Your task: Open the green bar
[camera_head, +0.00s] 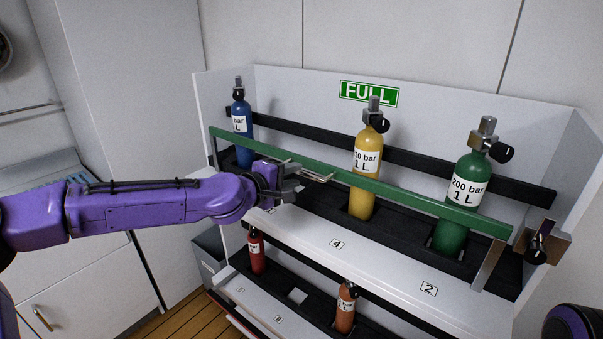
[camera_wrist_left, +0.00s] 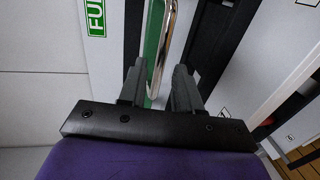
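The green bar (camera_head: 405,190) runs across the front of the upper shelf, in front of the gas bottles, from the left side panel to a metal bracket and latch (camera_head: 538,243) at the right. A metal handle (camera_head: 308,171) sticks out from the bar's left half. My left gripper (camera_head: 293,184) is in front of the bar at the handle's left part. In the left wrist view the gripper (camera_wrist_left: 160,82) has its two fingers apart, with the handle (camera_wrist_left: 165,45) lying between or just beyond the tips. Contact cannot be told. My right gripper is out of view.
Behind the bar stand a blue bottle (camera_head: 241,125), a yellow bottle (camera_head: 364,160) and a green bottle (camera_head: 467,190). Smaller red (camera_head: 257,252) and orange (camera_head: 346,308) bottles stand on the lower shelf. A green FULL sign (camera_head: 369,93) is on the back panel.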

